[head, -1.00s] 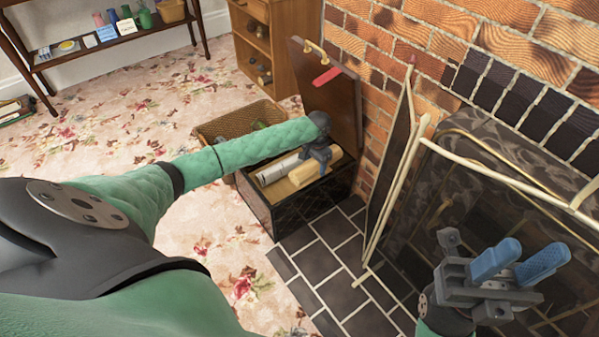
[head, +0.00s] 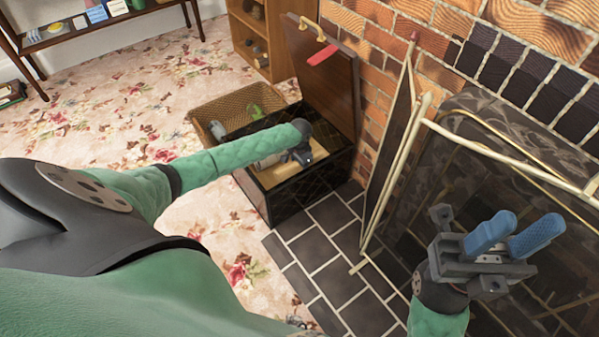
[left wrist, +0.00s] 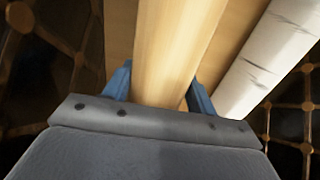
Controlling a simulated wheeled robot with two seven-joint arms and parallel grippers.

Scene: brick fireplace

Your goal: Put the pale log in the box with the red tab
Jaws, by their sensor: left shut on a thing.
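The dark box (head: 305,197) stands on the floor with its lid (head: 325,85) raised and a red tab (head: 322,57) on the lid. My left gripper (head: 298,157) is down inside the box opening. In the left wrist view, its blue fingers are shut on the pale log (left wrist: 165,50), one on each side. The log lies inside the box, lengthwise between the patterned walls; its contact with the bottom is hidden. A white bark log (left wrist: 268,58) lies beside it to the right. My right gripper (head: 517,232) is open and empty, over the hearth side.
A wicker basket (head: 205,107) holding small items stands behind the box. The fireplace screen (head: 392,150) and brick wall (head: 385,45) are to the right. Dark hearth tiles (head: 325,250) lie in front. A wooden shelf unit (head: 262,40) stands behind.

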